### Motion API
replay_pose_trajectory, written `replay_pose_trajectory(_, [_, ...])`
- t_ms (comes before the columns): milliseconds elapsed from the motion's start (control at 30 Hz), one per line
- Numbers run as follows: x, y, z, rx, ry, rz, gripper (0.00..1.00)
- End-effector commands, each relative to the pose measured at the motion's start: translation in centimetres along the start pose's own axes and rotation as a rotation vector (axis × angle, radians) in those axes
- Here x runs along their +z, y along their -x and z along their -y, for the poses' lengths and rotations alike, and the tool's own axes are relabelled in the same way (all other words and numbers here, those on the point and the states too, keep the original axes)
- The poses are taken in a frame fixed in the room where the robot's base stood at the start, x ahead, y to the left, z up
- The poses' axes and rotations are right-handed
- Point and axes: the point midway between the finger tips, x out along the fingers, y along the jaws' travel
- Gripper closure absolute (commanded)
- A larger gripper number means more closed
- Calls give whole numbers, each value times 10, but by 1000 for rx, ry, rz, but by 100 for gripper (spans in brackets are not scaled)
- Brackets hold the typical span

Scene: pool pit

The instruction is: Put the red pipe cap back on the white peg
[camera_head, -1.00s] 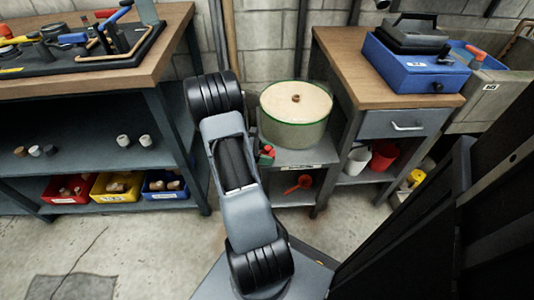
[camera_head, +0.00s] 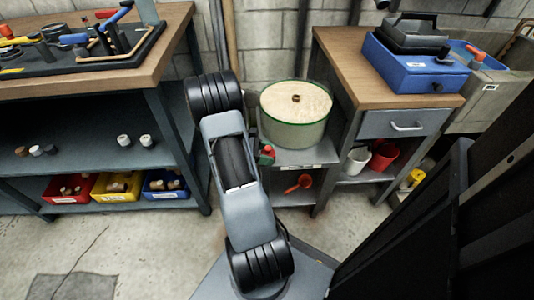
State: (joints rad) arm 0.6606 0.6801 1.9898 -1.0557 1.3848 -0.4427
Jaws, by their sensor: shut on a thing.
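My gripper is not seen; only my arm's links show, rising through the middle of the view. I cannot make out the red pipe cap. A pale upright cylinder (camera_head: 147,12) at the back of the left bench top may be the white peg, but it is cut by the top edge and I cannot be sure. It stands by a black board (camera_head: 100,58) that carries several dark posts and blue- and red-handled parts.
A round drum (camera_head: 296,125) stands on a low grey stand, with a small green-and-red item (camera_head: 266,155) beside it. A blue case (camera_head: 415,68) sits on the right bench. Red (camera_head: 68,188), yellow (camera_head: 117,187) and blue (camera_head: 165,184) bins line the left lower shelf.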

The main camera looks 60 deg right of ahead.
Motion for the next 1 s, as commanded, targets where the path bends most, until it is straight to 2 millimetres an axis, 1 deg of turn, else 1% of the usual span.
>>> replay_pose_trajectory(533, [-10,-4,0,0,0,0,72])
replay_pose_trajectory(567, [-10,-4,0,0,0,0,44])
replay_pose_trajectory(633, [-10,-4,0,0,0,0,37])
replay_pose_trajectory(667, [-10,-4,0,0,0,0,35])
replay_pose_trajectory(867, [-10,-4,0,0,0,0,35])
replay_pose_trajectory(1000, [-8,2,0,2,0,0,35])
